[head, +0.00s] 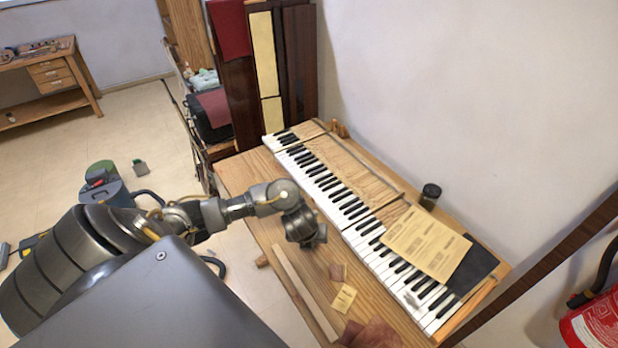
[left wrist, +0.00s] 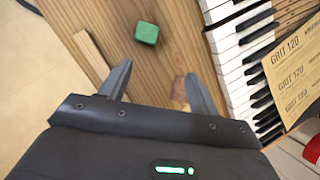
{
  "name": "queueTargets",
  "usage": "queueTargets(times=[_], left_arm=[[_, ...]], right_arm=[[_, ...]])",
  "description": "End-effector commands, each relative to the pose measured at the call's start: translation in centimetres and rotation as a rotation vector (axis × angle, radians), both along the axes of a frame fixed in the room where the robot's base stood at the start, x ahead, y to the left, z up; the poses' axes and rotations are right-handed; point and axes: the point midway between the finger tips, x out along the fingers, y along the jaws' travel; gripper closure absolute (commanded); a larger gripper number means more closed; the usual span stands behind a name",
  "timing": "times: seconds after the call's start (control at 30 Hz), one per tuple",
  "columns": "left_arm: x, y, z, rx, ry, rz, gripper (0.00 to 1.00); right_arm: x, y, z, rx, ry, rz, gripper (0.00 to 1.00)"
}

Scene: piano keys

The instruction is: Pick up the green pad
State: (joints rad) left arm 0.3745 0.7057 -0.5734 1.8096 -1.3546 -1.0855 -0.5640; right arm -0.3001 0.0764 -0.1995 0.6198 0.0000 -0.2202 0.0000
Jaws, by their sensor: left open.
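The green pad (left wrist: 147,33) is a small green block lying on the wooden bench top in the left wrist view. It does not show in the head view, where my arm and gripper cover part of the bench. My left gripper (left wrist: 158,72) is open and empty, its two fingers pointing toward the pad. The pad lies beyond the fingertips, apart from them. In the head view my left gripper (head: 311,240) hangs over the bench beside the white keys. My right gripper is not in view.
The piano keyboard (head: 345,205) runs along the bench, with a printed grit sheet (head: 427,243) on it. A wooden strip (head: 303,293) and small tan pieces (head: 344,298) lie in front. A dark jar (head: 430,195) stands behind the keys.

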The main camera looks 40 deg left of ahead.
Motion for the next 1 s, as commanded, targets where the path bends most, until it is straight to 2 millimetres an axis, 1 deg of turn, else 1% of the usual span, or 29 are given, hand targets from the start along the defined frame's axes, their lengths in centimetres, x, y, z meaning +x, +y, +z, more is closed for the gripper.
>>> queueTargets(times=[0.03,0.1,0.2,0.27,0.33,0.53,0.7,0.9,0.97,1.0], left_arm=[[0.3,1.4,0.5,0.042,0.018,-0.036,0.38],[0.5,2.6,0.8,0.079,0.039,-0.071,0.38],[0.5,3.4,1.0,0.1,0.055,-0.094,0.38],[0.5,3.4,0.9,0.102,0.058,-0.097,0.38],[0.6,3.4,0.3,0.1,0.058,-0.094,0.38],[1.5,3.8,-2.7,0.098,0.057,-0.093,0.38],[2.2,4.2,-4.1,0.099,0.056,-0.093,0.38],[2.3,4.2,-4.3,0.098,0.055,-0.093,0.38],[2.4,4.2,-4.8,0.098,0.055,-0.092,0.38],[2.5,4.1,-5.3,0.097,0.057,-0.093,0.38]], right_arm=[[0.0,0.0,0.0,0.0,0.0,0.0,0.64],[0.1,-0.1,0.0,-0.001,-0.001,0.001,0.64],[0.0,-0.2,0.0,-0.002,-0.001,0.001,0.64],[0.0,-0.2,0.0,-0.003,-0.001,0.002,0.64],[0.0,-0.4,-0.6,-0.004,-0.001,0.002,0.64],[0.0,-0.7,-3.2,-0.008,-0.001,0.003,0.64],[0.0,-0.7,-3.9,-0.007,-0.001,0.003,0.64],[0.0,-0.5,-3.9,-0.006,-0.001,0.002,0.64],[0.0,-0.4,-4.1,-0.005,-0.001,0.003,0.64],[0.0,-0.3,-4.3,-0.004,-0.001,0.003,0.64]])
